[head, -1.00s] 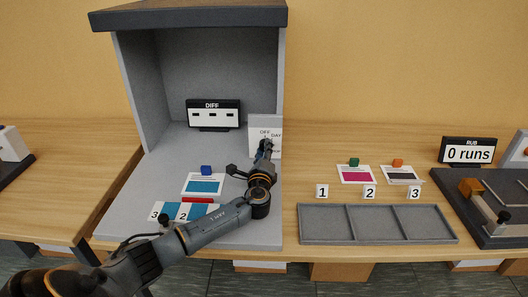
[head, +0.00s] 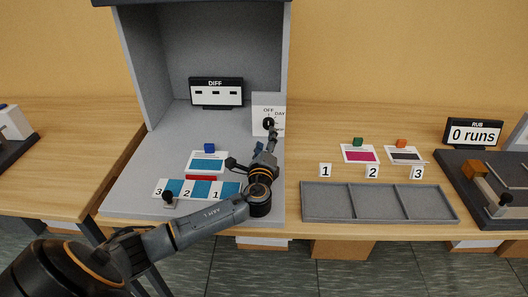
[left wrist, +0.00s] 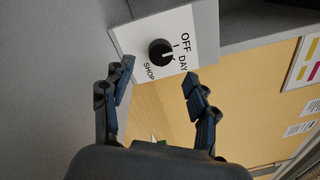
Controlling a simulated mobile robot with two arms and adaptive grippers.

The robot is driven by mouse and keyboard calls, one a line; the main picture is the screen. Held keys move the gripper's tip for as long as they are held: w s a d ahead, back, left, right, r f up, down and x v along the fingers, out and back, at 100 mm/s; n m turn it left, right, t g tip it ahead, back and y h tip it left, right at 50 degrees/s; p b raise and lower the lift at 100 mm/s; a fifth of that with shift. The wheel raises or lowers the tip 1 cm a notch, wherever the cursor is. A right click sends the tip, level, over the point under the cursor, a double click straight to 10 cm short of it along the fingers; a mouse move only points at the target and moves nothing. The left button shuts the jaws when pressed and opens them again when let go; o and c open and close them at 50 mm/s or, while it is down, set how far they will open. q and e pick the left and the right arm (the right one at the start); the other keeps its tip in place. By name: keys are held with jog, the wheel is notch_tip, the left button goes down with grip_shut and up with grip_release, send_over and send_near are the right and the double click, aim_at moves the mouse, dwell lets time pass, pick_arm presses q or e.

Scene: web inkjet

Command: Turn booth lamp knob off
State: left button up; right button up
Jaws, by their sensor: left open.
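The black lamp knob (head: 268,123) sits on a white plate (head: 261,101) on the right side of the grey booth. In the left wrist view, the knob (left wrist: 161,52) has OFF, DAY and SHOP printed around it. A pale mark shows on the knob's side toward OFF and DAY; I cannot tell which it points to exactly. My left gripper (head: 271,138) is open in front of the knob. In the left wrist view, its fingertips (left wrist: 159,72) stand apart on either side below the knob, with nothing between them. My right gripper is not in view.
The booth floor holds a blue block (head: 209,148), a printed card (head: 208,164) and a numbered strip (head: 200,189). The DIFF display (head: 215,92) stands behind them. Right of the booth are a three-part grey tray (head: 379,218) and the RUB display (head: 472,133).

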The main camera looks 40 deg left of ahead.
pick_arm(q)
jog(key=v, duration=0.5)
jog(key=shift+s+d, duration=0.2)
jog(key=shift+s, duration=0.15)
